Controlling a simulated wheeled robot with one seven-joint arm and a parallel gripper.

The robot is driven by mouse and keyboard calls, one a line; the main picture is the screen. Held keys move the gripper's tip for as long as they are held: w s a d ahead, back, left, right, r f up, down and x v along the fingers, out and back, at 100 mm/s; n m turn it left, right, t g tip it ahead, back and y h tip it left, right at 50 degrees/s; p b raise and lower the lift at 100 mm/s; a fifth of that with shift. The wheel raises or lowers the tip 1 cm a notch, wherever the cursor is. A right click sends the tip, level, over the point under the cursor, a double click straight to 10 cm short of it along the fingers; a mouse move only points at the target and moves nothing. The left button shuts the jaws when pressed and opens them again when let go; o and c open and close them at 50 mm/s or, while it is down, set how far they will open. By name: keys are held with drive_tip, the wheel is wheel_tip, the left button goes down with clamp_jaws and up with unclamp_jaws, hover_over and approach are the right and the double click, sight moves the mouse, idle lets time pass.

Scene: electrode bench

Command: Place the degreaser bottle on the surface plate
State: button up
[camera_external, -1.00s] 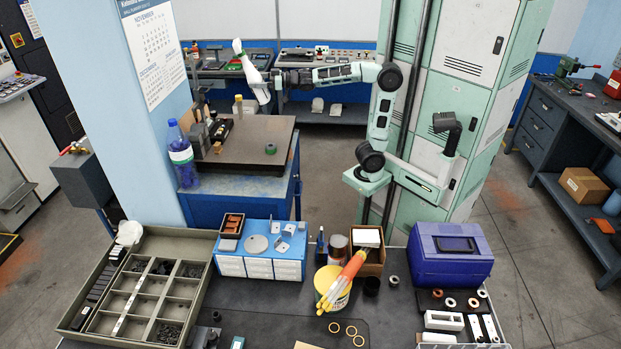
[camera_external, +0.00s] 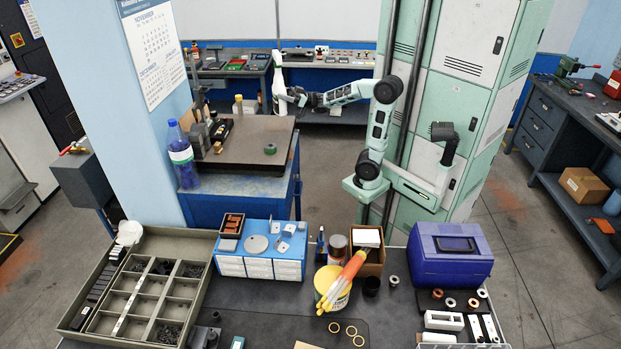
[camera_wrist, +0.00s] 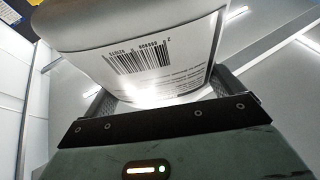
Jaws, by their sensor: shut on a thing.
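The degreaser bottle (camera_external: 279,92) is a white spray bottle, held nearly upright in the air in the external view. My gripper (camera_external: 287,97) is shut on its body from the right. In the wrist view the bottle's white label with a barcode (camera_wrist: 140,62) fills the space between the jaws of my gripper (camera_wrist: 160,92). The surface plate (camera_external: 240,157) is a flat dark brown slab on a blue cabinet, to the left of and lower in the picture than the bottle. The bottle appears apart from the plate.
A green roll (camera_external: 270,149) sits near the plate's right edge. Several small items, including a yellow-capped bottle (camera_external: 238,106), stand at its left and back. A blue-capped bottle (camera_external: 181,156) stands left of the plate. The plate's middle and front are clear.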

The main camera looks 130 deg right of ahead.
drive_tip(key=shift+f+b, duration=0.8)
drive_tip(key=shift+f, duration=3.85)
drive_tip(key=shift+f, duration=0.15)
drive_tip(key=o, duration=1.4)
drive_tip(key=shift+f, duration=0.1)
drive_tip(key=shift+o, duration=0.2)
drive_tip(key=shift+r, duration=0.25)
drive_tip(key=b+v, duration=0.5)
drive_tip(key=v, duration=0.7)
